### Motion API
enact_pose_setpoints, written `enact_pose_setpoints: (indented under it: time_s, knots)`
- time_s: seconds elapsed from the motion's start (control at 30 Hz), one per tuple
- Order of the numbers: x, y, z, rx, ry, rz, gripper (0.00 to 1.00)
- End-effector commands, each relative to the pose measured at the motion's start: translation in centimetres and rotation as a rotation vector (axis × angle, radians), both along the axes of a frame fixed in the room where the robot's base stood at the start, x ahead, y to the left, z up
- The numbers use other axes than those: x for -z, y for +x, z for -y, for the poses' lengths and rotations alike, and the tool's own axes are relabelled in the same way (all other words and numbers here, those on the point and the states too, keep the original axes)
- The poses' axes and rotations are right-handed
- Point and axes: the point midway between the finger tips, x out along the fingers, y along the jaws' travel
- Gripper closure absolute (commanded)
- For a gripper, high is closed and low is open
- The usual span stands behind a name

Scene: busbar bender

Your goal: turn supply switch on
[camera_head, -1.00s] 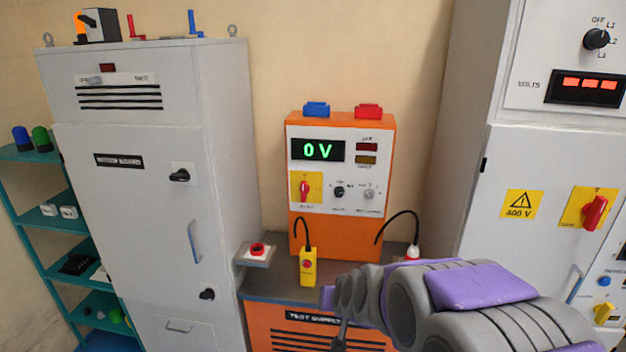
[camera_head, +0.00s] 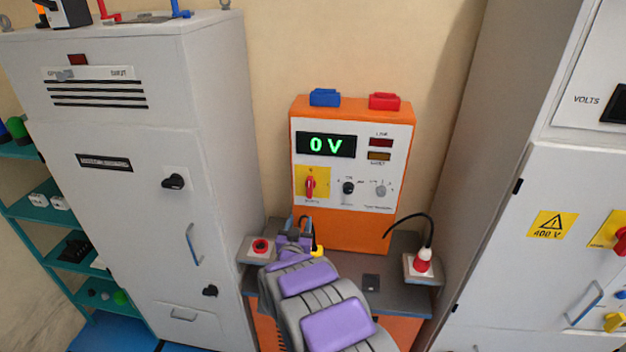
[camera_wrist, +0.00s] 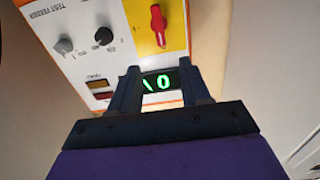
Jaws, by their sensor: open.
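The orange test unit (camera_head: 350,240) stands on the bench with a green display (camera_head: 326,145) reading 0 V. A red rotary handle (camera_head: 310,187) stands vertical on a yellow plate at the panel's lower left; its label is too small to read. In the wrist view, which is upside down, the red handle (camera_wrist: 157,22) is beyond the fingertips, near the top. My gripper (camera_head: 292,222) is below the handle and apart from it. In the wrist view my gripper (camera_wrist: 160,78) is open and empty, with the display showing between its fingers.
A yellow pendant (camera_head: 318,250) is mostly hidden behind my gripper. A red button box (camera_head: 260,247) is at the bench's left, a red-and-white plug (camera_head: 423,262) with a black cable at its right. Grey cabinets (camera_head: 130,200) flank the bench. Black and grey knobs (camera_head: 348,188) are beside the handle.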

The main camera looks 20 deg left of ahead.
Motion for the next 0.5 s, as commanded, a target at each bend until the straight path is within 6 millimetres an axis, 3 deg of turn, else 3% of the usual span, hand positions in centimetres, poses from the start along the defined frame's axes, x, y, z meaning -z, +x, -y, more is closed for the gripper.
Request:
enact_pose_setpoints:
  time_s: [0.17, 0.5]
  knots:
    - [-0.1, 0.3, -0.2, 0.005, 0.002, 0.018, 0.53]
    - [0.2, 4.3, -1.5, 0.005, -0.001, 0.015, 0.53]
